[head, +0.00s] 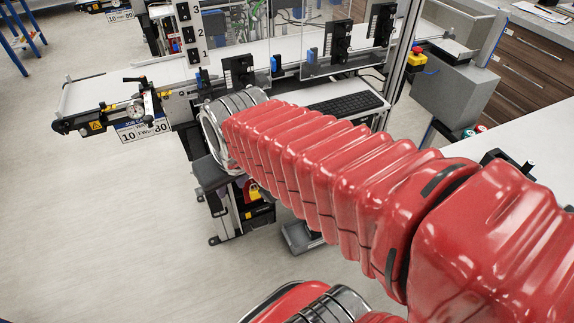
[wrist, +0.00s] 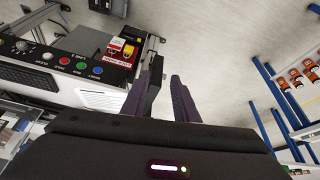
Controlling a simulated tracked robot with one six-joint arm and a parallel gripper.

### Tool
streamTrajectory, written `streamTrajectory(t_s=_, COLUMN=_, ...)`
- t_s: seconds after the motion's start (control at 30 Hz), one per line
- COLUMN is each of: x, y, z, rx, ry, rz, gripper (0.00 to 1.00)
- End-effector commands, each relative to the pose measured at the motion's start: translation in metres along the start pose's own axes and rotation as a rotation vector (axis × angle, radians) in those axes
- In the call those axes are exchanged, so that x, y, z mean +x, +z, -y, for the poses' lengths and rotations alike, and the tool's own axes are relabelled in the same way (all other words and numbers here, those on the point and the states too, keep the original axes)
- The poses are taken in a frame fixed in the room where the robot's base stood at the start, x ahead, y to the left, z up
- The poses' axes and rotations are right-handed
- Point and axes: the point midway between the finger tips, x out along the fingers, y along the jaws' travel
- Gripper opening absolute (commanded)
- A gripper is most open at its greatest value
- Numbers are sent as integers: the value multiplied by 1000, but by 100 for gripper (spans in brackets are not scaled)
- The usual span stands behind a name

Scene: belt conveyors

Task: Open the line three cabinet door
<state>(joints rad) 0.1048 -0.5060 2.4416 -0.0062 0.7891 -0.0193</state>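My gripper (wrist: 167,88) shows in the wrist view with two dark purple fingers apart and floor visible between them. No object is seen between them. In the head view my arm covers most of the gripper. A black control panel (wrist: 65,60) with a row of coloured buttons is left of the fingers in the wrist view. A white labelled plate (wrist: 100,98) lies just below it, near the left finger. I cannot tell for sure which surface is the line three cabinet door; no door handle is clearly visible.
A red and yellow lockout item (wrist: 120,48) sits beyond the panel. Blue racks (wrist: 268,110) stand at the right of the wrist view. In the head view are a conveyor (head: 95,93), a keyboard (head: 345,104) and a grey box with an emergency stop (head: 417,58).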

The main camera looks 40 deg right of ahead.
Motion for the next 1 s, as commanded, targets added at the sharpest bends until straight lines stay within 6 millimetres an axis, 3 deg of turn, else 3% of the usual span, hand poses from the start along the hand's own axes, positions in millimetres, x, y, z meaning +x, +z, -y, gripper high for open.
streamTrajectory(t_s=0.5, x=103, y=-27, z=-55, rx=101, ry=55, rz=118, gripper=27)
streamTrajectory(t_s=1.0, x=215, y=-12, z=-115, rx=199, ry=85, rz=226, gripper=27)
